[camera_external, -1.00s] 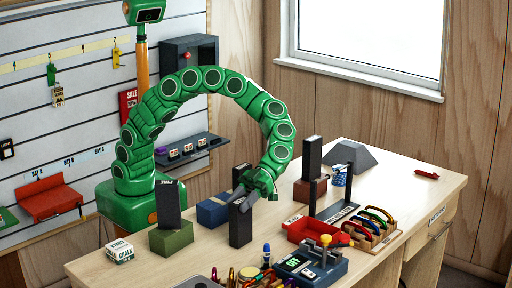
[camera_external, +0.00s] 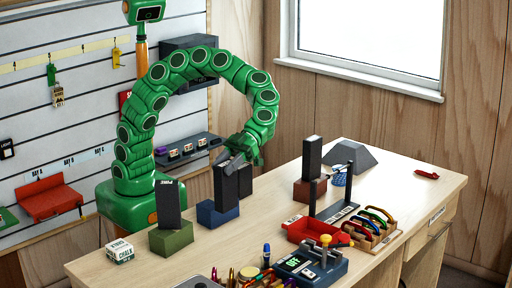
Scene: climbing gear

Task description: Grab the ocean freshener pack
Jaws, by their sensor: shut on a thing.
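My gripper (camera_external: 240,156) is above the blue block, with its fingers shut at the top of a dark upright pack (camera_external: 227,187). No label can be read on this pack, so I cannot tell by print that it is the ocean freshener pack. The pack stands upright at the blue block (camera_external: 216,214); I cannot tell whether it rests in it or hangs just above. A similar dark pack (camera_external: 168,204) with white print stands tilted in a green block (camera_external: 171,238). Another dark pack (camera_external: 311,158) stands on a brown-red block (camera_external: 309,191).
A white chalk box (camera_external: 120,252) sits at the table's left corner. A red tray (camera_external: 306,230), a rack of coloured carabiners (camera_external: 375,228) and a blue-grey device (camera_external: 312,266) crowd the front. A grey wedge (camera_external: 350,158) lies at the back. The table's right side is mostly clear.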

